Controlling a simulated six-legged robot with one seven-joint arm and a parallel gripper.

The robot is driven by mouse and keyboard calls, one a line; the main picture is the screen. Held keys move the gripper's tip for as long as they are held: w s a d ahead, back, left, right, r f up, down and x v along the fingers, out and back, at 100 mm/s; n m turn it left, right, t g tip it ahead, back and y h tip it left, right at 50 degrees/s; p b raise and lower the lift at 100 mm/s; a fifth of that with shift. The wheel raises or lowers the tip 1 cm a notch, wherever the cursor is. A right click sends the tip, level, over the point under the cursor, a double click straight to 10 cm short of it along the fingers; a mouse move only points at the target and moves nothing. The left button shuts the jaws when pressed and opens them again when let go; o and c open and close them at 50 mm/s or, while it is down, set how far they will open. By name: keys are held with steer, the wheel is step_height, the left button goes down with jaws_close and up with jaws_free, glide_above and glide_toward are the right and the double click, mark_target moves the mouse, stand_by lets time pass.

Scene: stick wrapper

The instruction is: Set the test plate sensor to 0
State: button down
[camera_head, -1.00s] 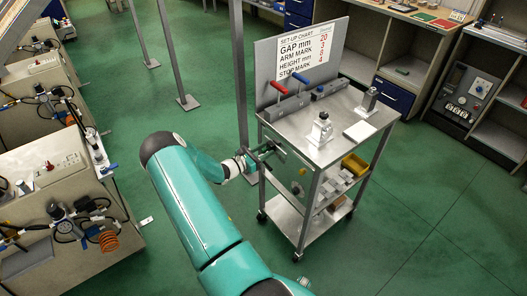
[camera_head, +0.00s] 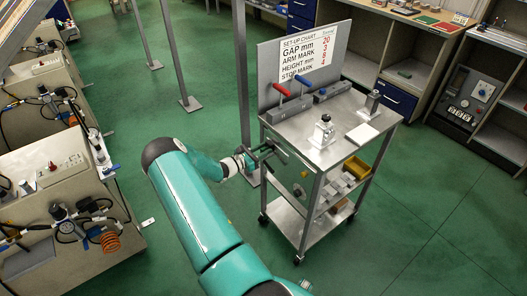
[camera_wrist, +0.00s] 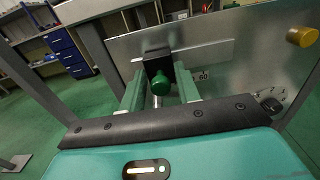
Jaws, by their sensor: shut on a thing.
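A flat grey plate (camera_wrist: 215,52) on the side of the metal cart (camera_head: 325,150) carries a black slider block (camera_wrist: 156,58) with a green knob (camera_wrist: 160,84). I take this to be the test plate sensor. My gripper (camera_wrist: 158,78) has a green finger on each side of the block and knob and is shut on them. In the head view my gripper (camera_head: 268,152) is at the cart's left side, below its top. A scale mark that looks like 60 (camera_wrist: 203,76) shows just right of the slider. Other marks are hidden or too small to read.
A set-up chart (camera_head: 306,51) stands at the back of the cart top, with red (camera_head: 279,88) and blue (camera_head: 299,86) handles in front. A brass-coloured knob (camera_wrist: 302,37) sticks out at the plate's upper right. A metal post (camera_head: 241,80) stands close left of the cart.

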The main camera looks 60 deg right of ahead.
steer(key=c, duration=1.3)
jaws_free()
steer(key=shift+w, duration=0.3)
steer(key=v, duration=1.3)
steer(key=shift+a, duration=0.3)
steer(key=shift+w, duration=0.1)
steer(key=shift+r, duration=0.1)
